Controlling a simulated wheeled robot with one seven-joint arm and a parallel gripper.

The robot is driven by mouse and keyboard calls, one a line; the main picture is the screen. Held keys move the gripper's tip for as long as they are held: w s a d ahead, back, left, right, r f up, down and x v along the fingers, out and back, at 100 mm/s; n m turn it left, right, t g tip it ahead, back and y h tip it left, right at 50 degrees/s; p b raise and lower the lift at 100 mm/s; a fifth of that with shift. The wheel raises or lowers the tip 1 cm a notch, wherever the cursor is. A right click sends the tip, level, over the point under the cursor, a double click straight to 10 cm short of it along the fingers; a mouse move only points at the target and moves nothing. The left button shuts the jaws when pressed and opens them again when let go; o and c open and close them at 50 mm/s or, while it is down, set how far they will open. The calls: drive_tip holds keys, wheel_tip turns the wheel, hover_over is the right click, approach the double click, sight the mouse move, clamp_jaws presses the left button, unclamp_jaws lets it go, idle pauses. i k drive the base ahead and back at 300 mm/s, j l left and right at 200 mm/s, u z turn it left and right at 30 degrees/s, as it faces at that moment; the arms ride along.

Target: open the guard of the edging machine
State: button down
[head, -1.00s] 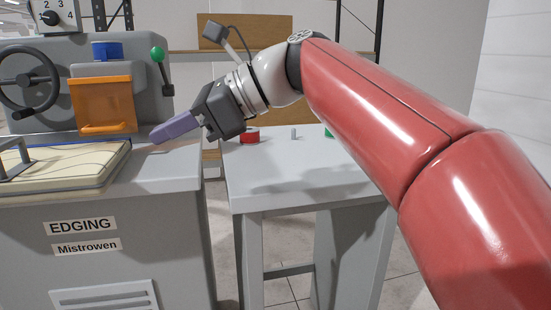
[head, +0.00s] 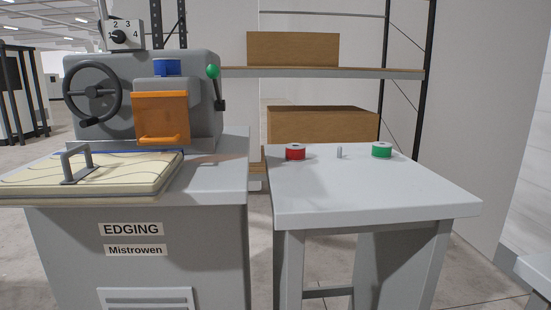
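The edging machine (head: 205,75) stands at the left on a grey cabinet labelled "EDGING" and "Mistrowen". Its orange guard (head: 160,112) hangs down over the front of the machine head, with a lip along its lower edge. The guard looks lowered. A black handwheel (head: 92,90) is left of the guard, and a green-knobbed lever (head: 214,74) is right of it. A blue part (head: 167,67) sits above the guard. My gripper and arm are out of the head view.
A patterned pad with a grey handle (head: 78,165) lies on the cabinet top before the guard. A grey side table (head: 370,195) at right holds a red spool (head: 295,152), a small peg (head: 339,152) and a green spool (head: 382,150). A dial box (head: 124,35) stands above the machine.

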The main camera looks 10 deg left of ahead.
sight(161, 116)
drive_tip(key=u, duration=1.4)
